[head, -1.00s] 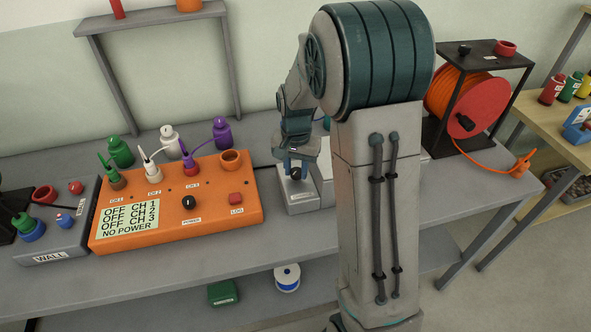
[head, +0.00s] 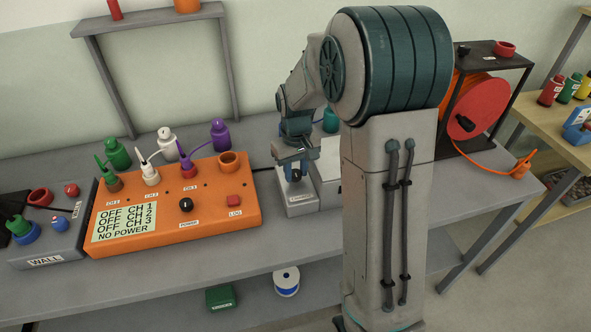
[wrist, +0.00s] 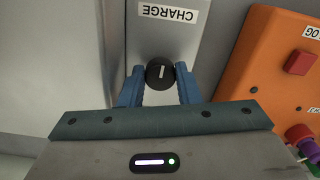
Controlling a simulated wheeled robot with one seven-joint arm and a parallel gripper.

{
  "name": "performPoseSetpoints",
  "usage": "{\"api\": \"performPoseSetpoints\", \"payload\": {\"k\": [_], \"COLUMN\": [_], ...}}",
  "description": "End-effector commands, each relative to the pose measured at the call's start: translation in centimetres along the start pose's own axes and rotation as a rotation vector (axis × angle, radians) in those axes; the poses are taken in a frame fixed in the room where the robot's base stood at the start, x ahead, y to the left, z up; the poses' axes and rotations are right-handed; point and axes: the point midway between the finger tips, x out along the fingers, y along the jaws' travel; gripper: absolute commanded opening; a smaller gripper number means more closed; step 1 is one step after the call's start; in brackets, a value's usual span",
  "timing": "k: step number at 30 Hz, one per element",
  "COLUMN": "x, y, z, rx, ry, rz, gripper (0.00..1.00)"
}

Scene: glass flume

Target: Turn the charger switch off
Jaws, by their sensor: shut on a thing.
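The charger (head: 302,207) is a light grey box on the bench, right of the orange panel. In the wrist view its sloping face (wrist: 160,40) carries a CHARGE label, upside down there. Its switch is a round black knob (wrist: 160,74) with a white pointer line, roughly upright in the wrist view. My gripper (wrist: 160,80) has its blue fingers on either side of the knob and is shut on it. In the head view my gripper (head: 295,165) comes down over the charger and partly covers the knob.
The orange panel (head: 240,206) stands close left of the charger, with plugs, a POWER knob and a red LOG button; its display reads NO POWER. A grey WALL box (head: 75,255) is farther left. An orange cable reel (head: 480,105) stands behind my arm at right.

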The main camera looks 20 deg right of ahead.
Motion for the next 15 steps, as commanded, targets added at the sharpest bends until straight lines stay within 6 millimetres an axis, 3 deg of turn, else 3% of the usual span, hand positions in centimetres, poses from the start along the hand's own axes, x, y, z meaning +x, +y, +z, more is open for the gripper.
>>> {"api": "performPoseSetpoints", "payload": {"k": [15], "x": [-0.12], "y": [0.03], "z": [-0.1], "rx": [-0.061], "ry": [0.004], "rz": [0.001], "gripper": [0.07]}}
